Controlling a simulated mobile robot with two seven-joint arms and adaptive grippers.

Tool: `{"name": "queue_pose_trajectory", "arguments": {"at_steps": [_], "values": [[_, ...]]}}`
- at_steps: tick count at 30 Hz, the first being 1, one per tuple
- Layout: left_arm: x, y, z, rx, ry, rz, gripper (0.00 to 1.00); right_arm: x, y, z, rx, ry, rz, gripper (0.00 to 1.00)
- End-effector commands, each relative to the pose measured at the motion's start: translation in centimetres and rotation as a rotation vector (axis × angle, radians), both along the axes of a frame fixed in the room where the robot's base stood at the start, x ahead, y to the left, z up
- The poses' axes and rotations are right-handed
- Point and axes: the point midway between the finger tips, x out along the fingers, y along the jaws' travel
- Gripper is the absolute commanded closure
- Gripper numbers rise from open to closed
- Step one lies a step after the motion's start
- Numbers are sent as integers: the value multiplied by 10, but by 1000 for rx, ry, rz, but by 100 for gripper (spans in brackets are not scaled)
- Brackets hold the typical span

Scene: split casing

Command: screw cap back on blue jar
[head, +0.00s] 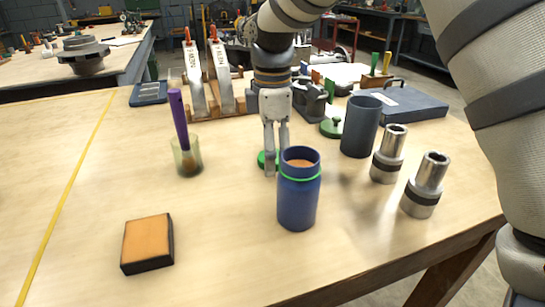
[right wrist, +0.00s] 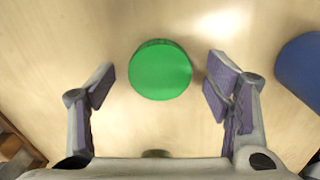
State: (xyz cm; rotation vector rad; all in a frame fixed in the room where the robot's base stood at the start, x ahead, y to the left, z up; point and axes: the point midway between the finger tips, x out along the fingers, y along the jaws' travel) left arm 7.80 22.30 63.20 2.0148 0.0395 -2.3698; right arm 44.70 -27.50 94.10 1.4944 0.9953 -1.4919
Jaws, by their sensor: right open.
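The blue jar (head: 298,200) stands upright and uncapped on the table, with a green ring below its rim and brownish contents showing inside. Its side also shows at the right edge of the right wrist view (right wrist: 302,68). A green cap (head: 262,160) lies on the table behind the jar, partly hidden by my gripper. In the right wrist view the round green cap (right wrist: 160,69) lies between and beyond the fingertips, touching neither. My right gripper (head: 274,172) points down over the cap, open and empty. My left gripper is not in view.
A dark grey cup (head: 361,127) and two metal-topped cylinders (head: 388,155) stand to the right. Another green lid-like piece (head: 331,128) lies behind. A glass with a purple brush (head: 187,158) and an orange-topped block (head: 147,243) are left. The front middle is clear.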

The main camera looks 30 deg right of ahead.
Motion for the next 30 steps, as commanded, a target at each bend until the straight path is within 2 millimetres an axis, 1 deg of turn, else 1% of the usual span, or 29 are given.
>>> {"name": "queue_pose_trajectory", "arguments": {"at_steps": [7, 8, 9, 11, 13, 14, 24, 26, 29, 30], "values": [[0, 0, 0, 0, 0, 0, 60, 0, 0, 1, 0, 0, 0, 28], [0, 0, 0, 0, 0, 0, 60, 0, 0, 1, 0, 0, 0, 33], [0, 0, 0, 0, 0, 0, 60, 0, 0, 1, 0, 0, 0, 40], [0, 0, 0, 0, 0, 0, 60, 0, 0, 1, 0, 0, 0, 48], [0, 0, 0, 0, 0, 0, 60, 0, 0, 1, 0, 0, 1, 59], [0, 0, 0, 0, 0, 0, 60, 0, 0, 1, 0, 0, 1, 61], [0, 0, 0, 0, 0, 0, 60, 0, 0, 3, 0, 0, 1, 61], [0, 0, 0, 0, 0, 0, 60, 1, 0, 9, 0, -2, 1, 61], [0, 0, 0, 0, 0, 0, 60, 1, 0, 29, 1, -5, 1, 61], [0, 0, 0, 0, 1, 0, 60, 1, 0, 38, 1, -5, 2, 61]]}}
